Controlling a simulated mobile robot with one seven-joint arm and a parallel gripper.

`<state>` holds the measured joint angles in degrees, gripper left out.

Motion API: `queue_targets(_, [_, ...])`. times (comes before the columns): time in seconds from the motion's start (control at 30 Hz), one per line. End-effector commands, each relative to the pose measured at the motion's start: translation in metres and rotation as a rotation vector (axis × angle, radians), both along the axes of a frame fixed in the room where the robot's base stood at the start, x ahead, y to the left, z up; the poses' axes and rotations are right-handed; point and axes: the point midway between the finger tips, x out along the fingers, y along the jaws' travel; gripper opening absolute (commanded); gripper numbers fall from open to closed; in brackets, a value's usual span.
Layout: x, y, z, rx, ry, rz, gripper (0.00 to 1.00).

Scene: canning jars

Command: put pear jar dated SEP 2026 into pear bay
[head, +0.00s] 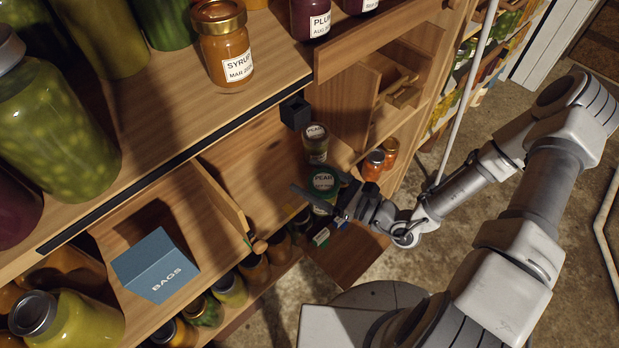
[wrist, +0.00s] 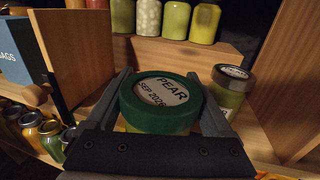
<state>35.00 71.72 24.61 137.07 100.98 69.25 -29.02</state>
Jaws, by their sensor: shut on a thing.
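The pear jar dated SEP 2026 has a green lid reading PEAR, SEP 2026 in the wrist view (wrist: 160,102); it also shows in the head view (head: 323,182). My gripper (head: 322,194) is shut on it, with one finger on each side in the wrist view (wrist: 165,88). The jar looks upright; its base is hidden, so I cannot tell whether it touches the shelf. No label marks the pear bay in these frames.
A wooden divider with a knob (head: 222,197) stands left of the held jar, with a blue BAGS box (head: 155,265) beyond it. An upper shelf with a syrup jar (head: 225,45) overhangs. Several jars line the lower shelf. Two orange jars (head: 373,165) stand right.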

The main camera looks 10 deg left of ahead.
Motion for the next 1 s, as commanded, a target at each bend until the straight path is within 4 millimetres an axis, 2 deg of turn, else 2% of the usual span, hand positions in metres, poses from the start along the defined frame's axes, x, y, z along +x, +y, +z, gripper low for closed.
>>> queue_targets(0.1, [-0.007, 0.005, -0.003, 0.003, -0.001, 0.022, 0.00])
queue_targets(0.53, [-0.007, 0.004, -0.001, 0.003, -0.001, 0.022, 0.00])
queue_targets(1.0, [0.015, 0.031, -0.002, 0.003, -0.003, 0.023, 0.00])
